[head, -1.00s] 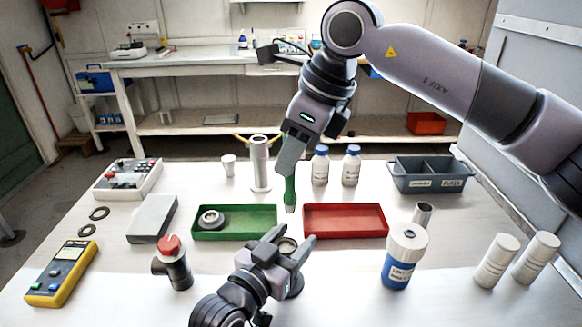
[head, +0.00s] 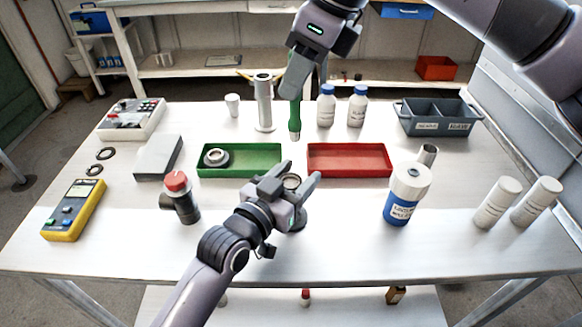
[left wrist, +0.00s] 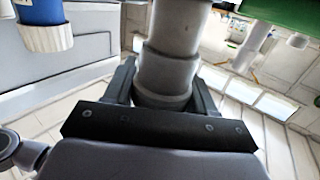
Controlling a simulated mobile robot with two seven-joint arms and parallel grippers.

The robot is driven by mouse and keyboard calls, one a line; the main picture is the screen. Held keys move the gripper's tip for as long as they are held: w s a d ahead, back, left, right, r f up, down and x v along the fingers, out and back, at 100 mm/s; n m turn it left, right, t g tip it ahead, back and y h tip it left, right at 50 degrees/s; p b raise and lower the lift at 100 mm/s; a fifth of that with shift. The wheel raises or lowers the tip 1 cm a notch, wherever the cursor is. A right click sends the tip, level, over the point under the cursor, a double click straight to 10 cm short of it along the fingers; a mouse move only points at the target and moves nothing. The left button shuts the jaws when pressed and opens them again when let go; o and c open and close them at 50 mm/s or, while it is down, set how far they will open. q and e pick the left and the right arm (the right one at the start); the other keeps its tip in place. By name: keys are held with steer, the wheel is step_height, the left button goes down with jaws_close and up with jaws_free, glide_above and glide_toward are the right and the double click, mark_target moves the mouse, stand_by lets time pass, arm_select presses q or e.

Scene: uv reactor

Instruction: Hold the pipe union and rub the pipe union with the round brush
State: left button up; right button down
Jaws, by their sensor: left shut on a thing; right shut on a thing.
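The pipe union (head: 291,182), a grey round fitting, is between the fingers of my left gripper (head: 293,178), which is shut on it in front of the trays. In the left wrist view its grey stepped body (left wrist: 172,55) stands between the fingers. The fingers hide part of its sides. The round brush (head: 295,117) has a green handle and hangs tip down from my right gripper (head: 297,82), which is shut on it. The brush tip shows above and behind the union in the head view, apart from it.
A red-capped pipe piece (head: 180,200) stands left. A blue-and-white jar (head: 407,195) stands right. The front table strip is mostly clear.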

arm_select(q)
steer(key=o, duration=1.3)
steer(key=shift+c, duration=0.2)
steer(key=shift+s+a, duration=0.1)
steer(key=v, duration=1.1)
steer(key=shift+s+a, duration=0.15)
steer(key=shift+s, duration=0.2)
